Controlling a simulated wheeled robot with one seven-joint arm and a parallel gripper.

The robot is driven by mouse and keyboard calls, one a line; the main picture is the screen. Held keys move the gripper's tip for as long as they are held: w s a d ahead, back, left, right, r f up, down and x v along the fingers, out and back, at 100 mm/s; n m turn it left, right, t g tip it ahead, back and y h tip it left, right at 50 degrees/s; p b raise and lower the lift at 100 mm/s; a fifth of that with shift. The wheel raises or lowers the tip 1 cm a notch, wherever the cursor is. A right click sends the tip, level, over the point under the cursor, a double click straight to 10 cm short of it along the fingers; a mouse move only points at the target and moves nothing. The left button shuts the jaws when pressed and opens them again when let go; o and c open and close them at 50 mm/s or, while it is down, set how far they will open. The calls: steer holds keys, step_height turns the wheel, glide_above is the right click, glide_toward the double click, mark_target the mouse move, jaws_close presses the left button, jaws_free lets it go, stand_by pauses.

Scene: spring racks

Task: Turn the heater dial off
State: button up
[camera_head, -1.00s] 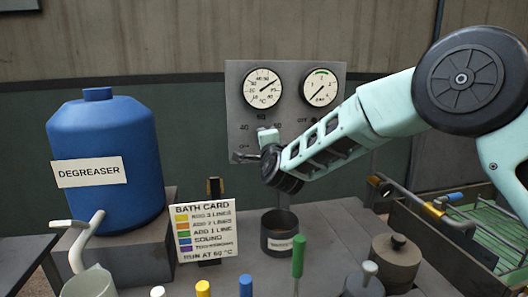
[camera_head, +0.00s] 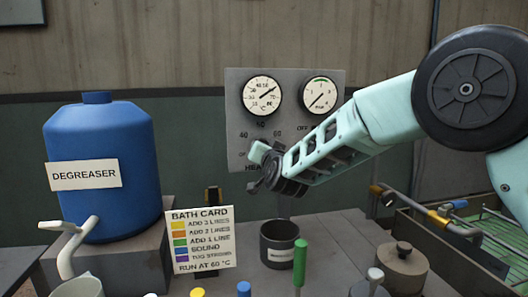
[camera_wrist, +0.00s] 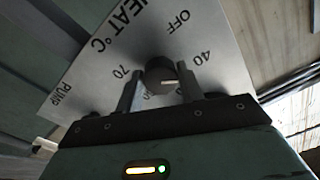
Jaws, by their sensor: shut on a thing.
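The heater dial (camera_wrist: 160,70) is a dark round knob on a grey panel (camera_wrist: 95,70) lettered HEAT °C, seen close in the wrist view. OFF is printed at the upper right of the knob, 40 to its right and 70 to its left. A short pale mark shows on the knob's lower part, but I cannot read its setting surely. My gripper (camera_wrist: 160,80) has one finger on each side of the knob and is shut on it. In the head view my gripper (camera_head: 257,168) is at the panel's lower left and hides the dial.
Two round gauges (camera_head: 262,95) are on the panel above. A bath card (camera_head: 201,240) reads RUN AT 60 °C. A blue degreaser drum (camera_head: 103,165) stands left. A dark pot (camera_head: 280,245), a green-handled tool (camera_head: 300,262) and a lidded canister (camera_head: 402,265) stand below the arm.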

steer(key=shift+d+f+n+p, duration=0.1)
steer(key=shift+n+p, duration=0.7)
steer(key=shift+n, duration=5.8)
steer(key=o, duration=1)
